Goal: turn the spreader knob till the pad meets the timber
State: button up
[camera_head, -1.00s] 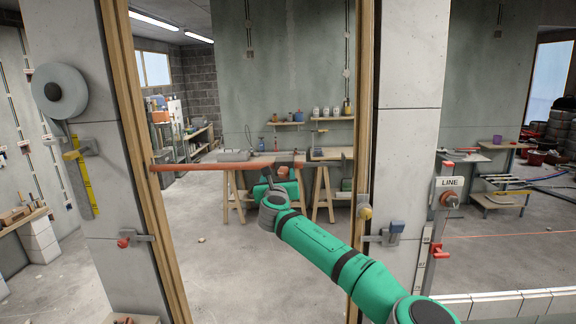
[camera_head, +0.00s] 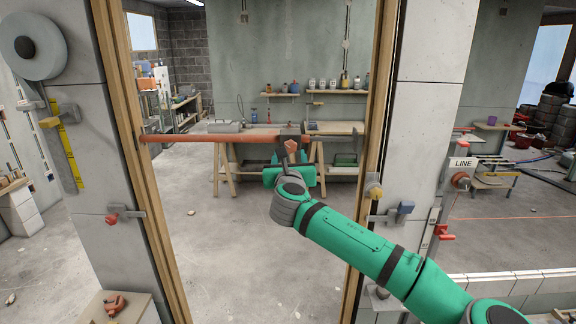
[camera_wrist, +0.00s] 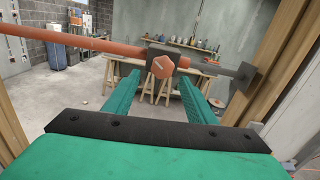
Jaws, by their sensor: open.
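The spreader is an orange-red tube (camera_head: 205,136) running level from the left timber (camera_head: 133,170) to a dark block (camera_wrist: 180,58). An orange six-sided knob (camera_wrist: 160,67) sits on the block's near face; it also shows in the head view (camera_head: 291,146). A dark rod runs right from the block to a dark pad (camera_wrist: 247,76) by the right timber (camera_wrist: 272,62). I cannot tell whether the pad touches it. My gripper (camera_wrist: 160,80) is open, its green fingers pointing towards the knob with nothing between them. In the head view my gripper (camera_head: 290,175) is just below the knob.
A workbench (camera_head: 335,128) and shelves stand well behind the frame. A clamp with a blue-grey block (camera_head: 405,207) is on the right post, and a red-handled clamp (camera_head: 113,218) on the left. The floor between the timbers looks clear.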

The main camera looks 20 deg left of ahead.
jog(key=v, duration=0.4)
jog(key=shift+s+d+f, duration=0.1)
jog(key=shift+s+f, duration=0.1)
jog(key=shift+f, duration=0.1)
